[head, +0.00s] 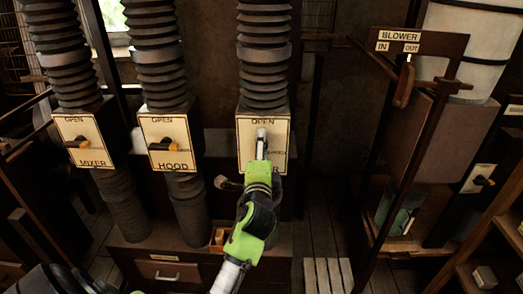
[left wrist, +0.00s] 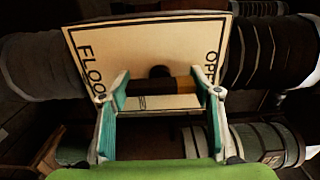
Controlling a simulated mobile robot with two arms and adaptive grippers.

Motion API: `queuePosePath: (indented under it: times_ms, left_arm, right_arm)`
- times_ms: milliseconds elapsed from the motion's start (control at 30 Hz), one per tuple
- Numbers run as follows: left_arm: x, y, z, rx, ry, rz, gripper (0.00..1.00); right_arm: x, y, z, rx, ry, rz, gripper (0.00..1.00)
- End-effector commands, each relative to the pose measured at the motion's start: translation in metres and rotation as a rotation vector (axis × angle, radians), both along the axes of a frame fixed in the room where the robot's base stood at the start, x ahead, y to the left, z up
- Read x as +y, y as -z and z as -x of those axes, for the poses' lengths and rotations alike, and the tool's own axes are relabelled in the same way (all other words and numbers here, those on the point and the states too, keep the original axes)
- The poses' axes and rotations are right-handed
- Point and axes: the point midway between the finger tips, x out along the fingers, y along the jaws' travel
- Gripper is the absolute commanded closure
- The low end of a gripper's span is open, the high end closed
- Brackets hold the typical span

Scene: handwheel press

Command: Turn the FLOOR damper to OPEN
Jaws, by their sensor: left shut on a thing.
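The FLOOR damper plate (head: 245,135) is cream with OPEN at its top, on the rightmost of three ribbed ducts. My left gripper (head: 262,145) is in front of this plate and hides its lever in the head view. In the left wrist view the plate (left wrist: 150,45) appears sideways, with FLOOR at left and OPEN at right. My right gripper is not in view.
The MIXER damper (head: 82,143) and HOOD damper (head: 167,145) stand to the left with their own levers. A BLOWER sign and lever (head: 404,82) are on a frame at right. A cabinet (head: 165,270) stands below the ducts.

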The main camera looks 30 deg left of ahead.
Motion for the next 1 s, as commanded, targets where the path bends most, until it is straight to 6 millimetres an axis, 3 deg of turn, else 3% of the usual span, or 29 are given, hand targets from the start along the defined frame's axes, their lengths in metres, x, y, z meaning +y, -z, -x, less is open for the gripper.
queuePosePath:
  times_ms: [67, 100, 167, 567, 1000]
  left_arm:
    - [0.000, 0.001, 0.000, -0.001, 0.000, 0.005, 0.64]
    - [0.000, 0.001, 0.000, -0.001, 0.000, 0.005, 0.37]
    - [0.000, 0.001, 0.000, -0.001, 0.000, 0.005, 0.25]
    - [-0.003, 0.001, 0.004, 0.001, 0.001, 0.003, 0.25]
    - [-0.036, 0.002, 0.059, 0.001, 0.001, 0.004, 0.25]
  right_arm:
    - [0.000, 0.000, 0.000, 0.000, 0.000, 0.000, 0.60]
    - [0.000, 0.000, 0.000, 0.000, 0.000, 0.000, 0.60]
    - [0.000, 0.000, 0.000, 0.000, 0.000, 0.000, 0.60]
    - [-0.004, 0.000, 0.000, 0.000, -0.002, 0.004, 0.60]
    - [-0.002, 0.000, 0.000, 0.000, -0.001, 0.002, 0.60]
